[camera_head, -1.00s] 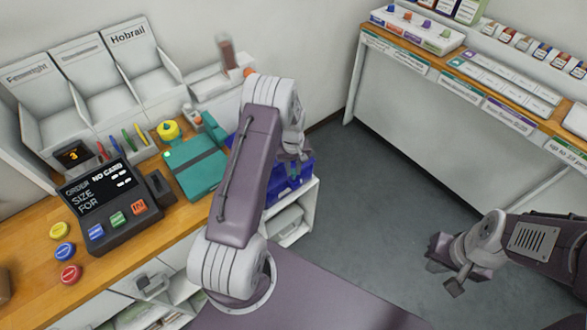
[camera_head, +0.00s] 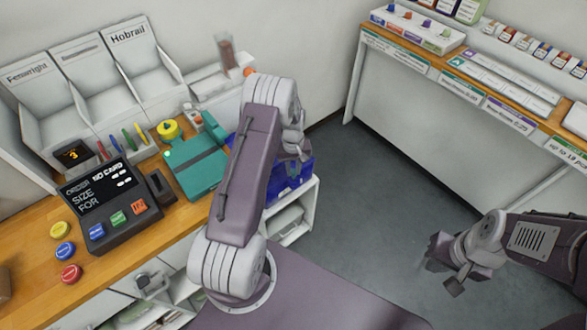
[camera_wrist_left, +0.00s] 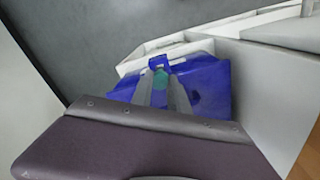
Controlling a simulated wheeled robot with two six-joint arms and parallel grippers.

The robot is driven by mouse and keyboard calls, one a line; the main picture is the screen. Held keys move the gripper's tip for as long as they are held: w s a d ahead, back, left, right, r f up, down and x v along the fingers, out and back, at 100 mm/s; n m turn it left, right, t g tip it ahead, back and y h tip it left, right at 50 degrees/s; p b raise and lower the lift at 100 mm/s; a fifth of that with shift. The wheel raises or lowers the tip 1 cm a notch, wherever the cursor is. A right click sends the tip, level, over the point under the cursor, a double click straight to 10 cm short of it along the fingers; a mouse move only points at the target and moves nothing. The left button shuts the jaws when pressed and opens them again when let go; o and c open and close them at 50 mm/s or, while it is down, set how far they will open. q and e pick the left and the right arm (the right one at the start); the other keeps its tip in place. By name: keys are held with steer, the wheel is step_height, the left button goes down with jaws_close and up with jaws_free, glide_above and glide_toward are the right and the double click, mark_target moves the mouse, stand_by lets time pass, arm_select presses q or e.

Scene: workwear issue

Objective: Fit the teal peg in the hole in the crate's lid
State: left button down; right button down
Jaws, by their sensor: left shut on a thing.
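The blue crate (camera_head: 293,188) stands on a low white shelf unit, partly behind my left arm in the head view. In the left wrist view the blue crate (camera_wrist_left: 210,88) lies beyond my fingers. My left gripper (camera_wrist_left: 161,92) is shut on the teal peg (camera_wrist_left: 160,78), in front of the crate in that view.
A wooden counter (camera_head: 185,215) at left holds a dark order terminal (camera_head: 108,205), a teal device (camera_head: 197,168) and coloured buttons. A stocked shelf counter (camera_head: 455,120) runs along the right wall. The grey floor between is clear.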

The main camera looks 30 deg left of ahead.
arm_select(q)
steer(key=shift+f+b, duration=1.35)
steer(key=shift+f, duration=0.6)
stand_by(0.5)
steer(key=c, duration=1.2)
jaws_free()
steer(key=shift+r+p, duration=3.6)
steer(key=shift+r, duration=1)
steer(key=shift+f, duration=0.1)
